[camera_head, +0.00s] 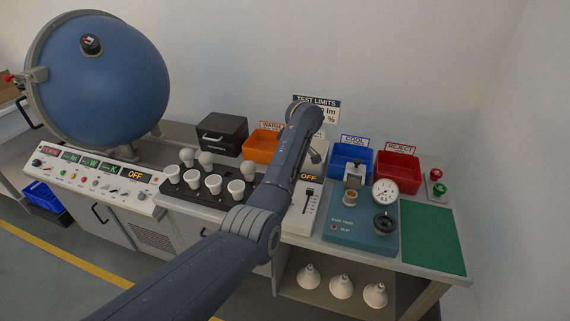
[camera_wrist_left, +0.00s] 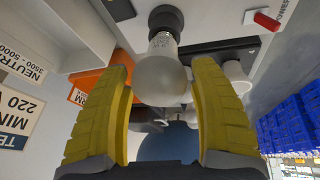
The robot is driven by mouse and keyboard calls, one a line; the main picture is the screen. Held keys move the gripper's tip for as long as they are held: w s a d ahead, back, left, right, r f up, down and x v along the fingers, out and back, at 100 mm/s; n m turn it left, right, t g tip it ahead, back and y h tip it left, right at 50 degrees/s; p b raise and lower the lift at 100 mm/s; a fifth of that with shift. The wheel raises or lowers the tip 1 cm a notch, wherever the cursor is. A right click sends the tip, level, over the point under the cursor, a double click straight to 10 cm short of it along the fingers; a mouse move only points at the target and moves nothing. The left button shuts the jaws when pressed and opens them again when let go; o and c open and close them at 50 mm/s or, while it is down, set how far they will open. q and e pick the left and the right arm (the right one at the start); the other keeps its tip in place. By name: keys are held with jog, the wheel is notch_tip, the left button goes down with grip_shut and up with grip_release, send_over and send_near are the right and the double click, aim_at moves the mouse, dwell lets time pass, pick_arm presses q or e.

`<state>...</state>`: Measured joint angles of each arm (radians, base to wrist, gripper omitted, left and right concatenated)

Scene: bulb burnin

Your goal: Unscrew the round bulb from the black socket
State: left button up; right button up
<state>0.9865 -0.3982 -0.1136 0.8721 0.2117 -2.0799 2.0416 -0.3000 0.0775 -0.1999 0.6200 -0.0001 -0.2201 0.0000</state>
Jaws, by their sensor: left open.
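In the wrist view a frosted round bulb (camera_wrist_left: 160,78) sits between the two yellow fingers of my left gripper (camera_wrist_left: 161,66). The fingers are open, with a visible gap on each side of the bulb. The bulb's printed neck points up in the picture, toward a dark grey round part (camera_wrist_left: 166,16) that looks like the socket; how far the bulb is seated in it I cannot tell. In the head view my left arm crosses the bench and hides the socket, the bulb and most of the gripper. My right gripper is not in view.
A black rack with several white bulbs (camera_head: 213,184) stands left of my arm. Behind are an orange bin (camera_head: 262,144), a blue bin (camera_head: 350,158) and a red bin (camera_head: 397,171). A teal base-twist tester (camera_head: 350,232) and green mat (camera_head: 432,240) lie right. A large blue sphere (camera_head: 110,85) stands far left.

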pick_arm(q)
jog(key=shift+s+d+f+m+h, duration=0.2)
jog(key=shift+d+m, duration=0.1)
jog(key=shift+m, duration=0.2)
jog(key=shift+s+d+f+m+h, duration=0.15)
jog(key=shift+d+m+h, duration=0.1)
jog(key=shift+m, duration=0.25)
jog(key=m+t, duration=0.1)
jog(key=m, duration=0.1)
jog(key=shift+m+h, duration=0.3)
jog(key=shift+h, duration=0.05)
jog(key=m+h, duration=0.2)
jog(key=m, duration=0.3)
jog(key=shift+a+m, duration=0.15)
jog(key=shift+m, duration=0.15)
jog(key=m+h, duration=0.1)
jog(key=m, duration=0.2)
jog(key=shift+a+h, duration=0.15)
jog(key=shift+h, duration=0.15)
jog(key=m, duration=0.2)
jog(key=m+g+h, duration=0.1)
jog(key=shift+a+r, duration=0.1)
jog(key=shift+a, duration=0.15)
jog(key=m, duration=0.2)
jog(key=m+g+h, duration=0.1)
jog(key=m, duration=0.2)
jog(key=shift+w+a+g, duration=0.1)
jog(key=shift+a+g, duration=0.1)
jog(key=shift+g, duration=0.1)
